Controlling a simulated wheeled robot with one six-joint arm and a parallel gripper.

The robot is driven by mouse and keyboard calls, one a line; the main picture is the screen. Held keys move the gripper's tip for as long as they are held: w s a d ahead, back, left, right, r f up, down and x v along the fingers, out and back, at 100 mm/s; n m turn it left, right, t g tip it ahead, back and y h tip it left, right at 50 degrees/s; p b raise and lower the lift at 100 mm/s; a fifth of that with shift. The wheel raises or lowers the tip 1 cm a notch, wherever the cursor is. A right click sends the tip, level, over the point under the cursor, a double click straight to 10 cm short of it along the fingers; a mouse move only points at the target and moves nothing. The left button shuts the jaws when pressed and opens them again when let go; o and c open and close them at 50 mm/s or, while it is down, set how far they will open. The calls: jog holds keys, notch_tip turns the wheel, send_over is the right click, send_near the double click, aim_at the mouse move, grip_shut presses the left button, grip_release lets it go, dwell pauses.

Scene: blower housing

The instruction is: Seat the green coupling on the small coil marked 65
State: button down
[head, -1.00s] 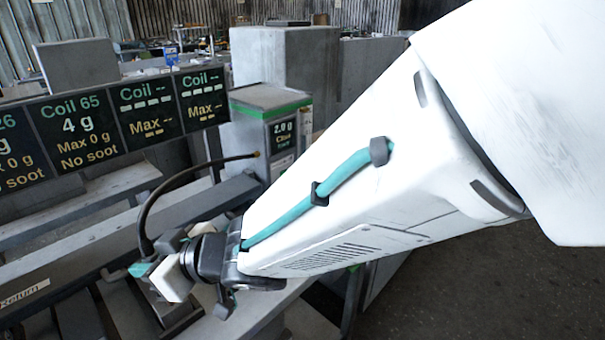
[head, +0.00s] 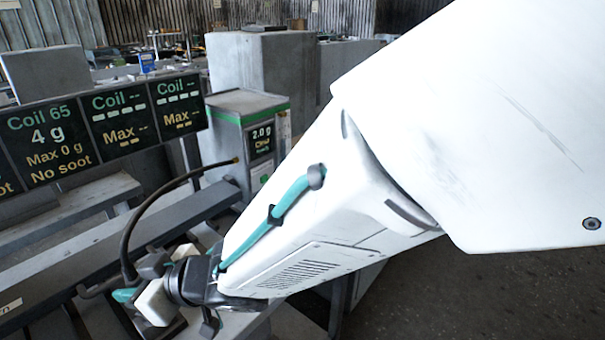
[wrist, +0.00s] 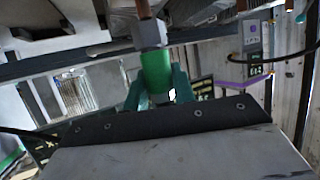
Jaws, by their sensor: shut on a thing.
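The green coupling (wrist: 156,70) is upright in the wrist view, between the two teal fingers of my gripper (wrist: 158,92), which is shut on it. A grey nut-like piece (wrist: 149,33) with a copper rod (wrist: 144,9) lines up against the coupling's upper end in the picture; I cannot tell whether it is seated. In the head view my gripper (head: 135,298) is low at the left, with a bit of green at its tip, partly hidden by pale and dark gripper parts. The small coil itself is not clearly identifiable.
A black hose (head: 150,205) arches up beside my gripper to a coppery tip near a grey box (head: 245,145) with a green stripe and a 2.0 g display. Grey rails (head: 90,240) lie behind the gripper. Dark open floor (head: 500,290) is at the right.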

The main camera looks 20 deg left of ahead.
jog(key=shift+f, duration=1.1)
jog(key=c, duration=1.1)
grip_release()
jog(key=shift+d, duration=0.1)
jog(key=v, duration=0.7)
jog(key=shift+d+r, duration=0.1)
jog(key=shift+d, duration=0.2)
